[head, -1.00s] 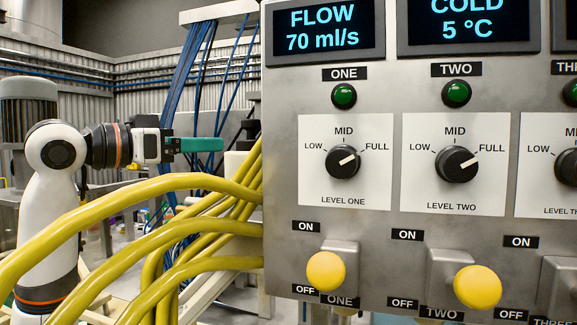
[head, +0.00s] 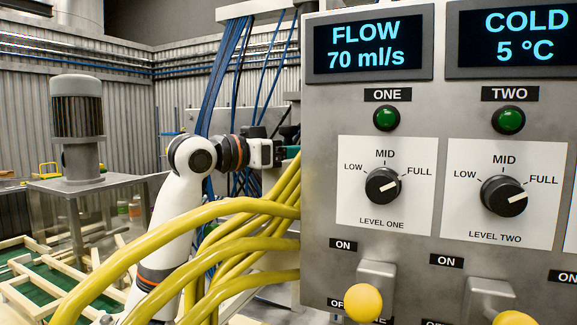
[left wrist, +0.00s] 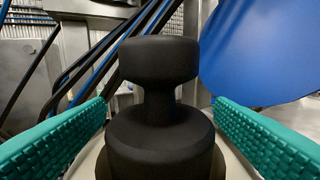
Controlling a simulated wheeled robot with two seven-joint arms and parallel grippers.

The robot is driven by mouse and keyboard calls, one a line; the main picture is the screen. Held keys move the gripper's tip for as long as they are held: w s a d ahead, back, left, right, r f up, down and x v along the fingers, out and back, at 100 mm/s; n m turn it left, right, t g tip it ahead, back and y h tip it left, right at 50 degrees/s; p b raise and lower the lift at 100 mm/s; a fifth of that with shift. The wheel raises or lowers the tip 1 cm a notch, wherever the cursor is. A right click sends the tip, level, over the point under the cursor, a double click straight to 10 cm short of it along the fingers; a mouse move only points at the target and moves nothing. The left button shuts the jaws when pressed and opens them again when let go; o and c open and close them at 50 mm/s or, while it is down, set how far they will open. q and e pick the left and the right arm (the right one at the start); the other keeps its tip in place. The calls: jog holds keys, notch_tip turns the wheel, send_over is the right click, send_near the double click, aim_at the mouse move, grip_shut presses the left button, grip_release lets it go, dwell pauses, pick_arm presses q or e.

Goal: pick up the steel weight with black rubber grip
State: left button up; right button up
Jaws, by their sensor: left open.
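The weight's black rubber grip (left wrist: 160,105) stands upright in the middle of the left wrist view, with a wide round top, a narrower neck and a broad lower part. Its steel body is not clearly visible. My left gripper (head: 288,153) is open, with one teal finger on each side of the grip and a visible gap on both sides. In the head view its fingers are mostly hidden at the edge of the control panel, and I cannot see the weight there. My right gripper is not in view.
A grey control panel (head: 318,215) with knobs and yellow-capped switches fills the right of the head view. Thick yellow cables (head: 150,262) cross in front of my left arm. Blue cables (head: 225,90) hang behind. A motor (head: 77,120) stands on a metal table at left.

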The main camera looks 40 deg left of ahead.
pick_arm(q)
jog(key=shift+w, duration=0.2)
jog(key=shift+s, duration=0.1)
jog(key=shift+c, duration=1.3)
jog(key=c, duration=1)
